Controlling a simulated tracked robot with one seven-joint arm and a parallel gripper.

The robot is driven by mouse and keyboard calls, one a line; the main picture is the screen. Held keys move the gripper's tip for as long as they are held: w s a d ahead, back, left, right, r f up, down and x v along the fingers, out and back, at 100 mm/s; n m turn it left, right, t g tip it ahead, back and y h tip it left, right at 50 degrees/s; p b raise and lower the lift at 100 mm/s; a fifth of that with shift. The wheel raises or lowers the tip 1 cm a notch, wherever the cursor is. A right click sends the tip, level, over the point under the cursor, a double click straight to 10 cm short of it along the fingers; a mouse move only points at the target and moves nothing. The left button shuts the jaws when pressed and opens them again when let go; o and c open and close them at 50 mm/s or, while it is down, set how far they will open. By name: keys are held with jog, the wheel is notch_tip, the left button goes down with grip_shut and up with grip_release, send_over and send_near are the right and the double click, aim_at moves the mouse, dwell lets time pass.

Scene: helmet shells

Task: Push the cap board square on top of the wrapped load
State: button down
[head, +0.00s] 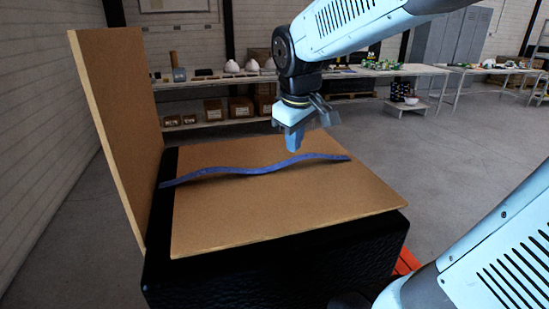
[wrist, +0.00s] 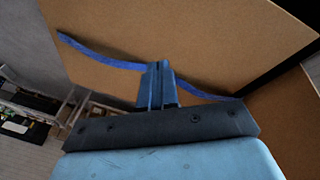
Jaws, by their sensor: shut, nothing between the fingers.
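The cap board (head: 300,208), a flat brown sheet, lies on the black wrapped load (head: 270,272). A strip of black load shows along its left side, while its right corner reaches close to the load's right edge. A wavy blue strap (head: 235,171) lies across the board, its left end over the black strip. My gripper (head: 293,147) is shut and empty, fingers down, above the far part of the board; contact cannot be told. In the wrist view the fingers (wrist: 156,80) cover part of the strap (wrist: 95,52), with the board (wrist: 200,35) beyond.
A tall brown panel (head: 122,125) stands upright along the load's left side; it also shows in the wrist view (wrist: 295,125). An orange-red part (head: 405,262) shows low at the load's right. Tables with goods (head: 240,80) stand far back. Floor at right is clear.

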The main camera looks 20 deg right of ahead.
aim_at(285, 169)
jog(key=w+a+f+n+g, duration=0.1)
jog(key=w+a+f+n, duration=0.1)
jog(key=w+f+n, duration=0.2)
jog(key=w+a+f+n+g, duration=0.1)
jog(key=w+a+f+n, duration=0.2)
jog(key=w+f, duration=0.3)
jog(key=w+a+f+n+g+h, duration=0.1)
jog(key=w+a+f+n, duration=0.1)
jog(key=w+f+n, duration=0.3)
jog(key=shift+w+a+f, duration=0.1)
jog(key=shift+w+f, duration=0.05)
jog(key=shift+w, duration=0.65)
jog(key=shift+w+f, duration=0.2)
jog(key=shift+w, duration=0.6)
jog(key=shift+w+a+f, duration=0.1)
jog(key=shift+w+f, duration=0.05)
jog(key=shift+w, duration=0.65)
jog(key=shift+w+d+f, duration=0.1)
jog(key=shift+d+f, duration=0.05)
jog(key=shift+d, duration=0.2)
jog(key=d, duration=1.1)
jog(key=shift+w+d+f, duration=0.15)
jog(key=shift+f, duration=0.6)
